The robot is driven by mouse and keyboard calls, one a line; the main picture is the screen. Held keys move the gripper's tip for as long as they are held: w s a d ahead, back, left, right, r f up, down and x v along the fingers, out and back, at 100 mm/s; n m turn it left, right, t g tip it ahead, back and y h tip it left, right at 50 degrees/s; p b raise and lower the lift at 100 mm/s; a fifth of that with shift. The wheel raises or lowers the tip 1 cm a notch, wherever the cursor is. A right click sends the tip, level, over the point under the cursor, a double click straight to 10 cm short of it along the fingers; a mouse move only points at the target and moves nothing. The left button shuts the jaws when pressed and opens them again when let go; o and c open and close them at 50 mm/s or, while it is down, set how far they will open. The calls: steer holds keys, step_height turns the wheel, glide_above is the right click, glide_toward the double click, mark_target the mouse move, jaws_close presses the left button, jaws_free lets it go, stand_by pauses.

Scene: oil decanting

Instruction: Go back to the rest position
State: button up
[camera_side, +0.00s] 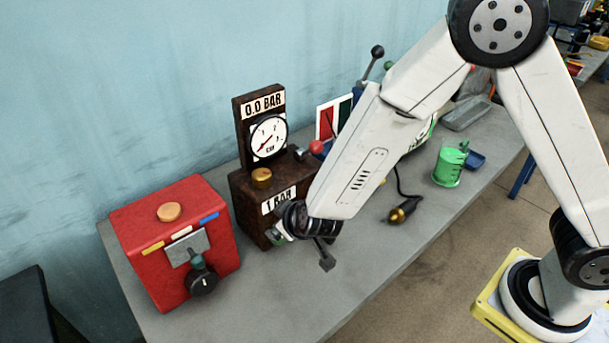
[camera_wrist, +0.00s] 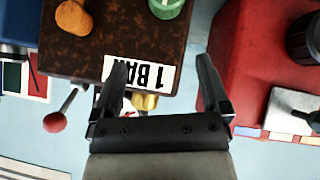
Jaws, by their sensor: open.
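My gripper (camera_wrist: 160,90) is open and empty in the wrist view, its two fingers apart. In the side view my gripper (camera_side: 326,255) is at the end of the white arm, in front of the brown gauge box (camera_side: 247,190) and above the grey table (camera_side: 265,300). The box also shows in the wrist view (camera_wrist: 125,25), with its "1 BAR" label behind the left finger. I cannot tell whether a finger touches the box.
A red box (camera_side: 165,245) with a black knob (camera_side: 202,281) stands at the left. A green mug (camera_side: 449,167) and a dark tool with a brass tip (camera_side: 403,210) are farther right. A red-knobbed lever (camera_wrist: 56,121) sticks out beside the gauge box. The table's front is clear.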

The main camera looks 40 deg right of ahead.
steer(key=s+d+r+m+g, duration=0.1)
steer(key=s+d+r+g, duration=0.2)
steer(key=s+d, duration=0.4)
steer(key=s+d+r+m+g+y, duration=0.1)
steer(key=s+d+r+g, duration=0.2)
steer(key=s+d, duration=0.5)
steer(key=shift+d+r+y, duration=0.3)
steer(key=shift+d+r, duration=0.05)
steer(key=shift+d, duration=0.4)
